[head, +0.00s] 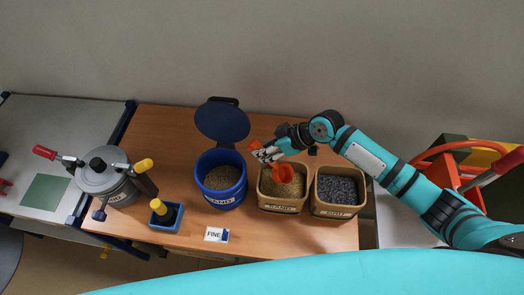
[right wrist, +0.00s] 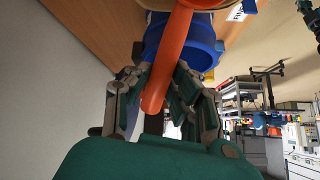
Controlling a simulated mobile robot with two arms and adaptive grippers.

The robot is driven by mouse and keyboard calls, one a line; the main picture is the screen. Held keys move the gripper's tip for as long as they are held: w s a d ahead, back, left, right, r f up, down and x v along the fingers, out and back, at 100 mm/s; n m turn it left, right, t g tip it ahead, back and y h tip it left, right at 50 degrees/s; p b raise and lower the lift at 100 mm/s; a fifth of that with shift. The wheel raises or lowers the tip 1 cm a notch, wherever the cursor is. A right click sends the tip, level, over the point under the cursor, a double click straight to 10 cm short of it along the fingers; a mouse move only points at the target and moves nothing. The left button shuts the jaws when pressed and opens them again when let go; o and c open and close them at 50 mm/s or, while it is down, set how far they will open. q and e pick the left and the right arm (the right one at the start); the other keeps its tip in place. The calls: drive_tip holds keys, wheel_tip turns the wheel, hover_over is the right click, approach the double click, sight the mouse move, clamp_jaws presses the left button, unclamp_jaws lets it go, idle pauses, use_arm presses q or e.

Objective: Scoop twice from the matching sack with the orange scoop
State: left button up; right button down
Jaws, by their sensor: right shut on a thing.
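My right gripper (head: 266,153) is shut on the handle of the orange scoop (head: 284,172). In the right wrist view the orange handle (right wrist: 164,75) runs between the fingers of that gripper (right wrist: 160,95). In the head view the scoop's bowl is over the sack of tan grains (head: 280,208); I cannot tell whether it touches the grains. The sack of dark grey grains (head: 338,211) stands just right of it. A small white card (head: 216,234) reads "FINE" and has a blue mark. My left gripper is not in view.
A blue bucket (head: 221,198) of brownish grains, its dark lid (head: 222,122) raised, stands left of the sacks. Further left are a small blue box (head: 165,222) with a yellow-handled thing and a grey lidded pot (head: 102,175). The wooden table (head: 165,130) is bare behind them.

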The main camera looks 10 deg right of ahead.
sight(283, 173)
drive_tip(key=shift+s+d+f+t+y+b, duration=0.15)
drive_tip(key=shift+d+f+t+y+b, duration=0.2)
drive_tip(key=shift+b, duration=0.5)
drive_tip(key=shift+s+f+b, duration=0.1)
drive_tip(key=shift+f+b, duration=0.8)
drive_tip(key=shift+f, duration=0.2)
wheel_tip(283, 173, down, 7)
drive_tip(key=d+b, duration=0.1)
drive_tip(key=b, duration=0.4)
drive_tip(key=shift+s+r, duration=0.2)
drive_tip(key=shift+s, duration=0.2)
